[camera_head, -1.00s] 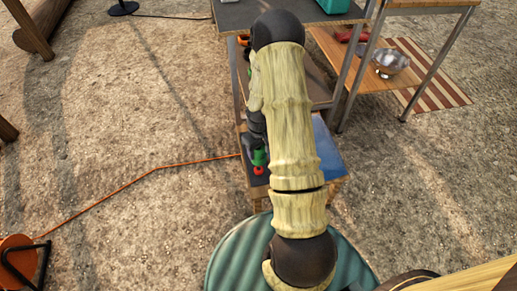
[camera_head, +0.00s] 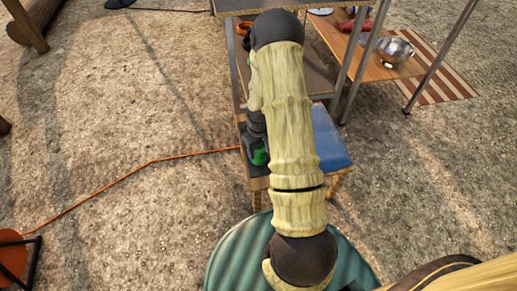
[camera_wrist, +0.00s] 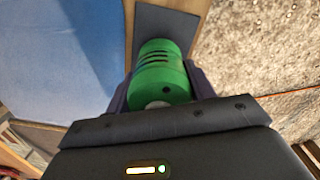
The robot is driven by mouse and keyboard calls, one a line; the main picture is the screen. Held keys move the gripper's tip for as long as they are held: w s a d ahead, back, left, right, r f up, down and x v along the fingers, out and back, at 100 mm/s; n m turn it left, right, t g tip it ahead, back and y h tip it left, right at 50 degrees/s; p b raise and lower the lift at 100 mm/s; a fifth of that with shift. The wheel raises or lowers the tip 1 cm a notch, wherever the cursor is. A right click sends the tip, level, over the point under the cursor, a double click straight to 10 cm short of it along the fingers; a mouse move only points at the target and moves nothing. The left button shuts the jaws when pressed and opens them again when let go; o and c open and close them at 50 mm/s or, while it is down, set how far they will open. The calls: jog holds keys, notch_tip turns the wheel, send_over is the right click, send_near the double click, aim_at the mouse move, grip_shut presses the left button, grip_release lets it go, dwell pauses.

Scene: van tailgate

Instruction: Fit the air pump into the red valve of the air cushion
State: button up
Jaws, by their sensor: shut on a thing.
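The air pump is a green cylinder with dark slots (camera_wrist: 162,70); it stands between the fingers of my gripper (camera_wrist: 160,92) in the wrist view. My gripper is shut on it. In the head view the green pump (camera_head: 258,157) shows just left of my arm, over the near end of a low wooden bench. A flat blue surface, which looks like the air cushion (camera_head: 331,142), lies right of my arm; it fills the upper left of the wrist view (camera_wrist: 50,60). The red valve is not visible now. I cannot tell whether the pump touches it.
A dark strip (camera_wrist: 165,25) lies beyond the pump. An orange cord (camera_head: 150,163) runs over the gravel from a reel (camera_head: 12,258) to the bench. A metal-legged table with a steel bowl (camera_head: 394,50) stands at the back right. Open gravel lies left.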

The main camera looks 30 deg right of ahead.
jog(key=shift+f, duration=0.6)
jog(key=o, duration=1.3)
jog(key=shift+c, duration=0.2)
notch_tip(320, 180, up, 17)
jog(key=p, duration=0.7)
jog(key=shift+r, duration=0.15)
